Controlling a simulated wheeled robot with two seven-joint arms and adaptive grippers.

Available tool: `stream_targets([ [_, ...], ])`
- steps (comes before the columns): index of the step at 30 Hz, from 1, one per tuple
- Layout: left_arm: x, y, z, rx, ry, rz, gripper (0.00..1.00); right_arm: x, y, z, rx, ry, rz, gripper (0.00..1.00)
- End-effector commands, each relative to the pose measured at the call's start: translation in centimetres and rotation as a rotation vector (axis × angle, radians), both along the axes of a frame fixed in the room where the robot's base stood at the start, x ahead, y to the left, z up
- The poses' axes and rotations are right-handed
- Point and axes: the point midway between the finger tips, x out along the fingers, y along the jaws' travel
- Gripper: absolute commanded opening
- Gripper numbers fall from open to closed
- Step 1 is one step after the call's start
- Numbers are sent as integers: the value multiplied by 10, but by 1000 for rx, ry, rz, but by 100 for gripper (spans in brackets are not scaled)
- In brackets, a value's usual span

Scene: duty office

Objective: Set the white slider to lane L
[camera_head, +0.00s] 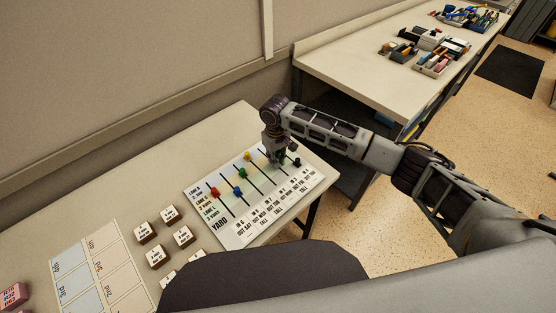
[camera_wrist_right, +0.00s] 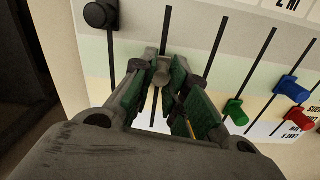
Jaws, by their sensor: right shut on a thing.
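The slider board (camera_head: 232,235) lies on the near table, with several knobs on parallel dark slots and lane labels at its left edge. My right gripper (camera_head: 276,158) is over the slots on the board's right part. In the right wrist view my right gripper (camera_wrist_right: 160,82) is shut on the pale knob of the white slider (camera_wrist_right: 161,72), between its green pads. The fingers partly hide the knob and its slot, and I cannot read which lane it is in. The lane L label (camera_head: 209,212) is the lowest of the lane labels. My left gripper is not in view.
A black knob (camera_wrist_right: 99,14) is beside the held one. Green (camera_wrist_right: 236,112), blue (camera_wrist_right: 291,87) and red (camera_wrist_right: 298,118) knobs stand on other slots. Labelled blocks (camera_head: 148,231) and a grid sheet (camera_head: 83,280) are left of the board. A second table (camera_head: 345,70) stands behind.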

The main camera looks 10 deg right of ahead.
Motion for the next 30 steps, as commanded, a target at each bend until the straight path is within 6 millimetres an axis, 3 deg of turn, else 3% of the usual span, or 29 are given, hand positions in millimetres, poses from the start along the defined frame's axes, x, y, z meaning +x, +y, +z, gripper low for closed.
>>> stream_targets([
  [5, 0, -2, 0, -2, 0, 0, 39, 1, -1, 1, -2, -1, -1, 0],
  [6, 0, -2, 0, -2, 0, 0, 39, 1, -1, 1, -2, -1, -1, 21],
  [11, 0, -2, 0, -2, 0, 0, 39, 0, -1, 0, -1, 0, -1, 39],
  [23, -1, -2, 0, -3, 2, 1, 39, 0, 0, 2, 0, 0, 0, 39],
  [30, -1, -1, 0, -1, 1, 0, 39, 0, 0, 19, 1, 0, 1, 39],
])
